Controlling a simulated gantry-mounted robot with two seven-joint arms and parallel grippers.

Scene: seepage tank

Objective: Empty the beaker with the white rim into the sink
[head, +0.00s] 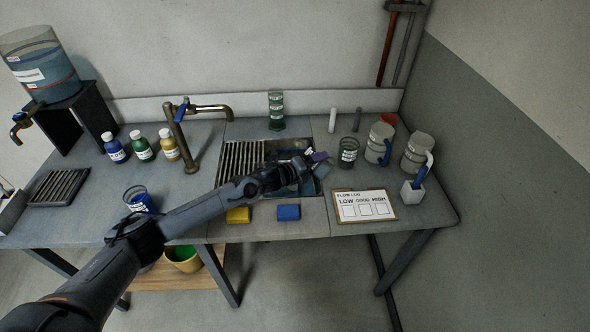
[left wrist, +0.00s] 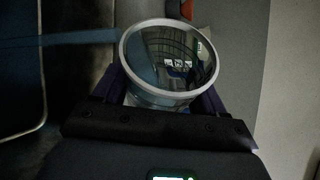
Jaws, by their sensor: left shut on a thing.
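The beaker with the white rim (left wrist: 170,62) is between the fingers of my left gripper (left wrist: 165,95) in the left wrist view. Its round mouth faces that camera, and the inside looks dark with a faint label showing through. In the head view my left gripper (head: 316,158) is over the right part of the sink (head: 291,190). It hides much of what it holds there, so the beaker's tilt and contents are unclear. My right gripper is not in view.
A slatted rack (head: 238,163) covers the sink's left part. A dark-rimmed beaker (head: 348,152) stands close right of the gripper. Jars (head: 379,143), a flow log board (head: 365,206) and a white cup (head: 412,192) are further right. A brass tap (head: 182,140) stands left.

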